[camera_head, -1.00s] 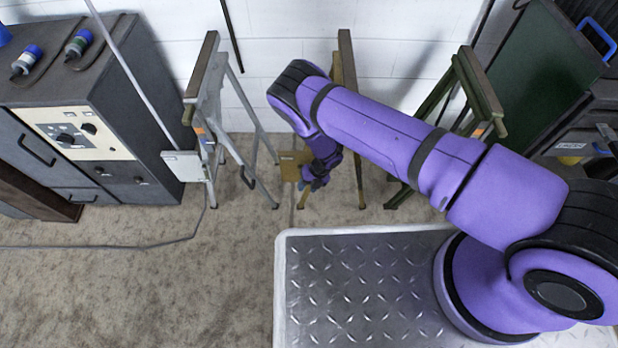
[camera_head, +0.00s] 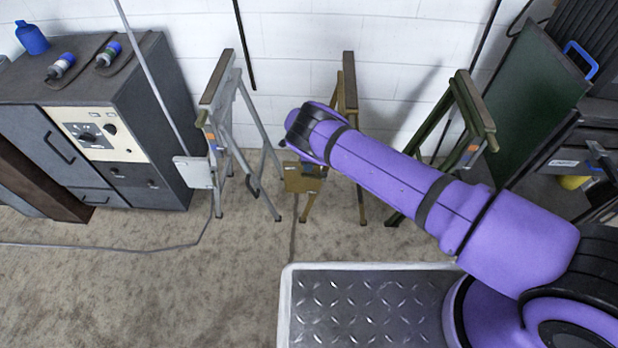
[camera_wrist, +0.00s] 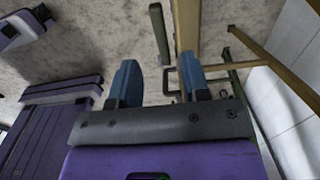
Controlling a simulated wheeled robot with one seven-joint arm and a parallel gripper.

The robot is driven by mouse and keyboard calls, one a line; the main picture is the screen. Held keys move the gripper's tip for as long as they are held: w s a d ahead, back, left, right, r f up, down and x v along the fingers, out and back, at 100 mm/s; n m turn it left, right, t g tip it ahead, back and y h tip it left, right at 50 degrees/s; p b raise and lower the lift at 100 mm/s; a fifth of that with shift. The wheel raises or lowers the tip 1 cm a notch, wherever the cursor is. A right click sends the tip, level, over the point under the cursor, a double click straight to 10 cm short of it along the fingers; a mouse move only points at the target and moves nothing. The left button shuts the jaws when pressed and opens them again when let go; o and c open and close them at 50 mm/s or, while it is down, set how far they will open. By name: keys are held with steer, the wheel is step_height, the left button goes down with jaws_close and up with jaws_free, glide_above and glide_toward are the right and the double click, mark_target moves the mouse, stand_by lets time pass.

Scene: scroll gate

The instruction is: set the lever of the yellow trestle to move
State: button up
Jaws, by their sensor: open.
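The yellow trestle (camera_head: 351,95) stands in the middle of the head view against the white wall, between a grey and a green trestle. A tan plate (camera_head: 303,181) is at its left front. My wrist covers part of the trestle. My gripper is mostly hidden there. In the wrist view my gripper (camera_wrist: 158,85) is open, its two blue fingers apart with nothing between them. Yellow bars of the trestle (camera_wrist: 187,22) run just beyond the right finger. A dark green bar (camera_wrist: 158,35) is ahead of the gap; I cannot tell whether it is the lever.
The grey trestle (camera_head: 222,90) stands to the left, with a white plate (camera_head: 193,172). The green trestle (camera_head: 462,110) stands to the right. A grey cabinet (camera_head: 150,100) is at far left. A cable (camera_head: 120,249) lies on the floor; the floor in front is otherwise open.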

mark_target(308, 174)
step_height(308, 174, down, 9)
stand_by(0.5)
steer(key=shift+c, duration=0.4)
jaws_close()
